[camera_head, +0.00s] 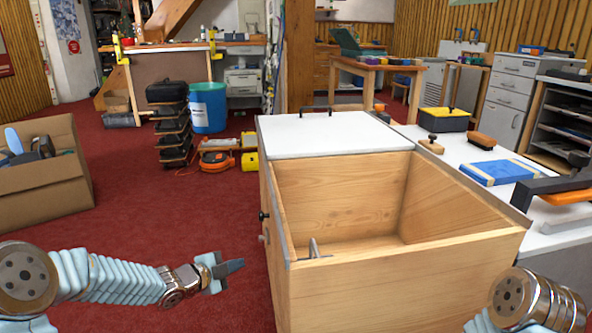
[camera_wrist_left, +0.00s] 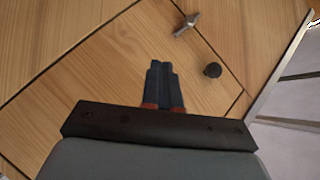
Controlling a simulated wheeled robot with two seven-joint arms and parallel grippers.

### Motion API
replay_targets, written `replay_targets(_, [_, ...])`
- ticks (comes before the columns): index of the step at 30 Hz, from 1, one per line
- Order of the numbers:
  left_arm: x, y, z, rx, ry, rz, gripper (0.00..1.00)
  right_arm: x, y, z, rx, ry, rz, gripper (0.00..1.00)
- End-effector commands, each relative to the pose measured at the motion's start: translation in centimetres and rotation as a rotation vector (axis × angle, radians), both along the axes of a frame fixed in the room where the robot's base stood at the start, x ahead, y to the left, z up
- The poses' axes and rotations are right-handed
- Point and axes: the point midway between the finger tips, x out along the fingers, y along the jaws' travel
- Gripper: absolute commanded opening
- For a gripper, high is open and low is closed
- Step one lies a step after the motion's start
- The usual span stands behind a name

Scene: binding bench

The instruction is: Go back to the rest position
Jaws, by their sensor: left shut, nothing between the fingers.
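My left gripper (camera_head: 232,267) is at the lower left of the head view, its fingers pointing right toward the side of a wooden box bench. It is shut and empty, and a gap shows between it and the box. In the left wrist view my left gripper (camera_wrist_left: 164,66) has its dark fingers together in front of a wood surface. My right gripper is not in view; only part of my right arm shows at the lower right.
The wooden box (camera_head: 400,280) stands open at centre, with a white top (camera_head: 325,133) behind its opening. A black knob (camera_wrist_left: 212,70) and a metal piece (camera_wrist_left: 187,25) show in the wrist view. A cardboard box (camera_head: 45,195) sits left. Red floor lies between.

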Motion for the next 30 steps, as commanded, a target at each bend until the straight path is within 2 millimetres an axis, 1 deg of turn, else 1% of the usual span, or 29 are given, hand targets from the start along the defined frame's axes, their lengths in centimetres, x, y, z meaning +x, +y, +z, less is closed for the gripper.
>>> replay_targets(1, [-1.2,-1.8,-1.5,-0.101,0.123,0.041,0.00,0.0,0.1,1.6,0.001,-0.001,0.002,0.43])
replay_targets(2, [-2.2,-2.9,-2.9,-0.174,0.217,0.082,0.00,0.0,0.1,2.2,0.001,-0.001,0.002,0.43])
replay_targets(3, [-3.8,-4.3,-5.1,-0.272,0.355,0.149,0.00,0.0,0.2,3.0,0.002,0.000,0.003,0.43])
replay_targets(5, [-7.0,-6.5,-8.4,-0.406,0.578,0.272,0.00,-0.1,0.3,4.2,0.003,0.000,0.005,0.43])
replay_targets(6, [-9.5,-7.7,-10.4,-0.479,0.725,0.364,0.00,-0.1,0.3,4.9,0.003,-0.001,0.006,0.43])
replay_targets(8, [-13.5,-9.1,-13.1,-0.564,0.926,0.512,0.00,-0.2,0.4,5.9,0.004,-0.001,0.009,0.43])
replay_targets(9, [-16.3,-9.9,-14.5,-0.604,1.045,0.615,0.00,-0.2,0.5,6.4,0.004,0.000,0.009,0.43])
replay_targets(11, [-20.3,-10.6,-16.2,-0.642,1.196,0.766,0.00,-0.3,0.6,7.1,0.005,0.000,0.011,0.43])
replay_targets(12, [-22.7,-10.8,-17.0,-0.656,1.277,0.862,0.00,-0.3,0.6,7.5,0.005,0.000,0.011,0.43])
replay_targets(15, [-27.5,-11.0,-18.2,-0.670,1.412,1.062,0.00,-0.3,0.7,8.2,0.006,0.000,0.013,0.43])
replay_targets(18, [-30.2,-11.0,-18.7,-0.670,1.479,1.187,0.00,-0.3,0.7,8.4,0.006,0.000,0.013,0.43])
replay_targets(21, [-31.2,-10.9,-18.9,-0.668,1.501,1.236,0.00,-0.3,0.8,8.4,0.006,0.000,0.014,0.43])
replay_targets(30, [-31.2,-10.9,-19.0,-0.671,1.500,1.237,0.00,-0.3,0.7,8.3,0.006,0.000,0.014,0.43])
